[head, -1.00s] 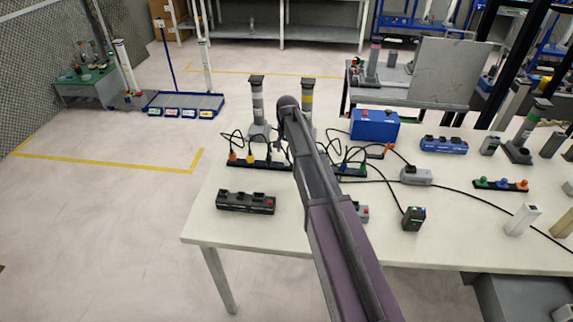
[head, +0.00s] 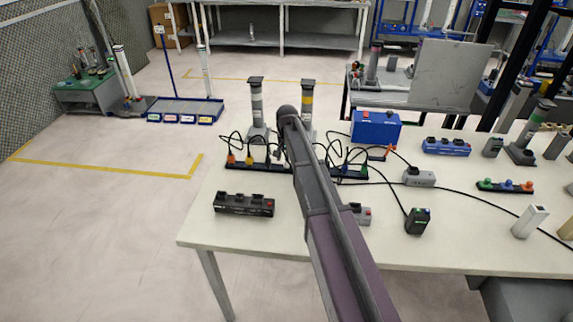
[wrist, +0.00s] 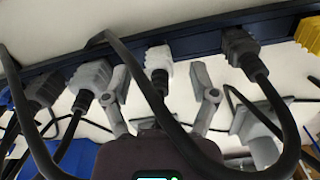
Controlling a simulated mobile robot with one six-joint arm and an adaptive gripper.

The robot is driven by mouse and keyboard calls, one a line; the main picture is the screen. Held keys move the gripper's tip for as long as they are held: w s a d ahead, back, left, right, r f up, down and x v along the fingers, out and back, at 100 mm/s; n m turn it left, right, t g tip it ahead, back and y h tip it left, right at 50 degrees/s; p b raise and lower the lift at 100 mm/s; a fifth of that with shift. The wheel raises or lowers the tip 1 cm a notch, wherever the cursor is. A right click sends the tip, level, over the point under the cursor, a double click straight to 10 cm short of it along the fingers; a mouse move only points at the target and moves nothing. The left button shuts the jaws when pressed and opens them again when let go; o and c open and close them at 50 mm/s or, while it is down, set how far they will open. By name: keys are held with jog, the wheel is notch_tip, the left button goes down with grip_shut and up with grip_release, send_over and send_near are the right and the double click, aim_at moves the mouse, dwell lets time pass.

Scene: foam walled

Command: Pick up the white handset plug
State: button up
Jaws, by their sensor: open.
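The white handset plug (wrist: 158,60) sits in the dark strip (wrist: 185,45) in the wrist view, with a black cable leading down from it. My gripper (wrist: 161,80) is open, one finger on each side of the white plug, with gaps visible between the fingers and the plug. A light grey plug (wrist: 92,78) is close beside the left finger. A dark plug (wrist: 240,44) is to the right of the right finger. In the head view my arm hides the gripper and I cannot make out the white plug.
A darker grey plug (wrist: 44,88) and a yellow plug (wrist: 309,34) flank the row. Black cables loop across the wrist view near my fingers. On the table (head: 225,229) stand a black power strip (head: 244,204), a blue box (head: 375,127) and pillars (head: 256,105).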

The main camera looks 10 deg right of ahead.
grip_shut()
dwell(0.5)
notch_tip(320, 180, up, 3)
jog(key=p, duration=0.3)
jog(key=shift+r, duration=0.2)
jog(key=s+r+p, duration=0.1)
jog(key=s+p, duration=0.1)
jog(key=s, duration=1.4)
jog(key=shift+a+r, duration=0.3)
jog(key=shift+a, duration=0.15)
